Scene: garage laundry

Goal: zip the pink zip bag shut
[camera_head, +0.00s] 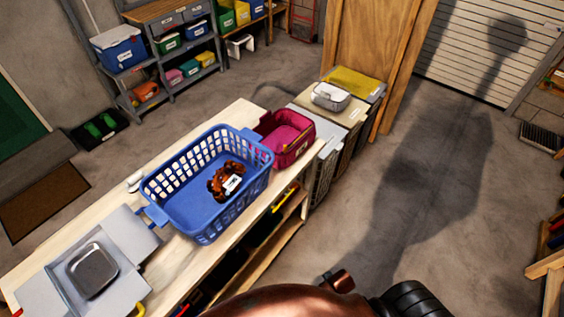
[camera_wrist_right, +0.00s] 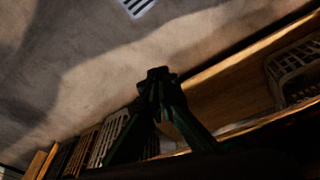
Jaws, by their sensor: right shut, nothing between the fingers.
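The pink zip bag (camera_head: 291,139) stands on the far right end of the long wooden bench, just right of the blue basket. Its top looks open, with the pink inside showing and a darker flap at its back left. The zip and its pull are too small to make out. In the right wrist view my right gripper (camera_wrist_right: 158,74) is shut and empty, its dark fingertips together above the floor, away from the bag. I cannot pick out the bag in that view. My left gripper is not in view.
The blue basket (camera_head: 205,220) holds a brown-red item (camera_head: 222,184). A grey tray (camera_head: 94,271) lies at the bench's near left. Hampers stand beyond the bag, with a grey-white container (camera_head: 331,96) on top. The floor (camera_head: 400,190) right of the bench is clear.

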